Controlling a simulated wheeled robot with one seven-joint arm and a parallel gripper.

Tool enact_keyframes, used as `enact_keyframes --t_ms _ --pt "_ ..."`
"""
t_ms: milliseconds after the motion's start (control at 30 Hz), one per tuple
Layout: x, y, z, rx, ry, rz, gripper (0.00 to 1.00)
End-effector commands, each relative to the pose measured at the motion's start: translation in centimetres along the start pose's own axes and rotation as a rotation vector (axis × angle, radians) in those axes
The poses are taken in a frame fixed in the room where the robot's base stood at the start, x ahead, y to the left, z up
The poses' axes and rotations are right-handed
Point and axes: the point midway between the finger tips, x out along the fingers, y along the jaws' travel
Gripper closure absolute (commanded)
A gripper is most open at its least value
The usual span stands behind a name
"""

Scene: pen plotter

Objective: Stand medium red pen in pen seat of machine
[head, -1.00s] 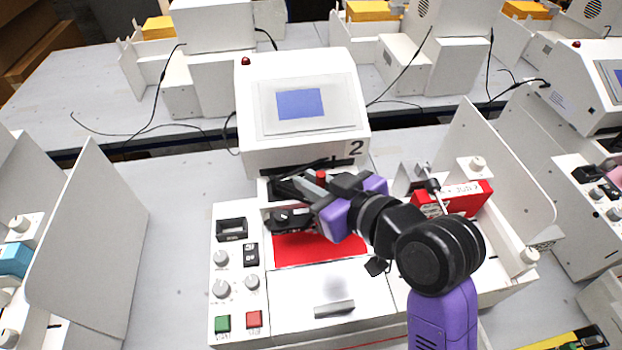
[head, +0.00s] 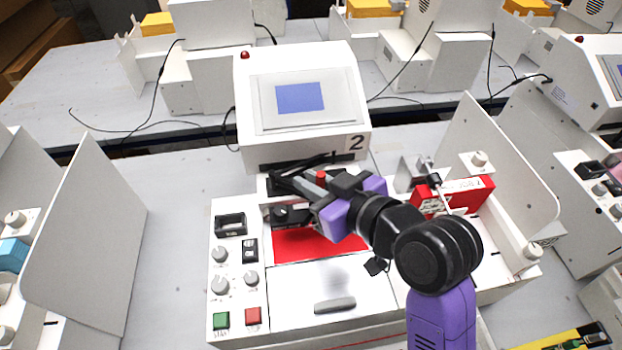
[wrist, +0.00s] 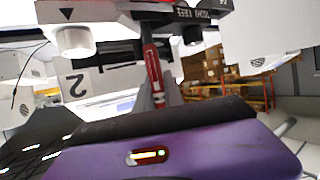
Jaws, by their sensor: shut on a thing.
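The machine (head: 258,115) marked 2 stands in the middle of the head view. My gripper (head: 300,182) reaches over its bed from the right, below the display. It is shut on the red pen (wrist: 154,75), which shows between the fingers in the wrist view; its red end (head: 321,176) shows in the head view. The wrist picture is upside down, and the pen's dark part runs to a black block with white lettering (wrist: 185,12). A black carriage part (head: 288,216) lies just below my fingers in the head view. Whether the pen is inside the seat or before it, I cannot tell.
A red panel (head: 310,246) lies under my gripper. Knobs and green and red buttons (head: 221,320) are at the machine's left. Similar machines stand around.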

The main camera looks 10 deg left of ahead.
Motion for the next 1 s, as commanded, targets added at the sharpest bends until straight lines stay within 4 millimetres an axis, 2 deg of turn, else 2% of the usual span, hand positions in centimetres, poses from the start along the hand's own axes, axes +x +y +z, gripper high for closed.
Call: enact_keyframes --t_ms 767,800,900,1000 --pt "0.8 0.0 1.7 0.0 0.0 0.0 1.0" --pt "0.7 0.0 1.6 0.0 -0.001 0.0 0.8" --pt "0.7 0.0 1.7 0.001 -0.003 0.001 0.62" --pt "0.7 0.1 1.8 0.002 -0.004 0.002 0.62"
